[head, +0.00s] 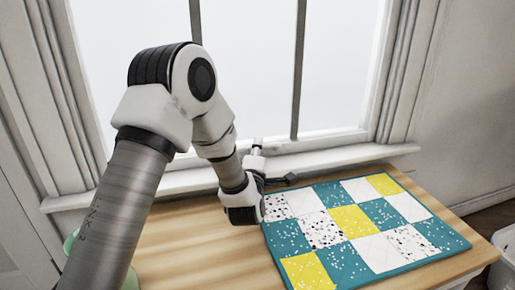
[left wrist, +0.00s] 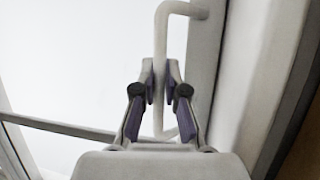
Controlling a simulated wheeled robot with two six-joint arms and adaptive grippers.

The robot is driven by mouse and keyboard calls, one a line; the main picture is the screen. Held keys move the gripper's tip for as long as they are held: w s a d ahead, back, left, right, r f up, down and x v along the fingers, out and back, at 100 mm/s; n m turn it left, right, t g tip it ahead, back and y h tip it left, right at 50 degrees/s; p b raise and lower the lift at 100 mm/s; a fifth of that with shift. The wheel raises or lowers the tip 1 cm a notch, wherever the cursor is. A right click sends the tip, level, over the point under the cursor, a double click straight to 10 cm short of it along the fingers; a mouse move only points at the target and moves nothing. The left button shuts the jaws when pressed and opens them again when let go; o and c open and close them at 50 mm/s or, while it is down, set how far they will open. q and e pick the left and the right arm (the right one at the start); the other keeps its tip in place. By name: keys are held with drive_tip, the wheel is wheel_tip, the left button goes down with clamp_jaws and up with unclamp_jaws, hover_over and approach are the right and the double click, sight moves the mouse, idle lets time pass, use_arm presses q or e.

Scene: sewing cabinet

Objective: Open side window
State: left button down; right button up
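The side window (head: 250,65) fills the back of the head view, with bright panes, dark upright bars and a pale frame. A white bar handle (left wrist: 161,60) runs upright through the middle of the left wrist view and bends right at its top. My left gripper (left wrist: 160,78) has one fingertip on each side of the handle, and both appear to touch it. In the head view my left gripper (head: 262,168) is low at the window sill, its fingers partly hidden by my wrist. My right gripper is not in view.
A wooden table top (head: 190,245) stands below the window. A teal, white and yellow patchwork mat (head: 375,245) lies on its right part. A pale green object (head: 70,243) is partly hidden behind my left arm. A white bin (head: 505,252) shows at the right edge.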

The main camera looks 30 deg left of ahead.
use_arm(q)
drive_tip(key=p, duration=1.6)
approach(260, 43)
drive_tip(key=x, duration=0.4)
drive_tip(key=shift+w+a+r, duration=0.15)
drive_tip(key=shift+w+a, duration=0.05)
drive_tip(key=shift+w, duration=0.15)
drive_tip(key=c, duration=1.2)
unclamp_jaws()
drive_tip(key=v, duration=1.2)
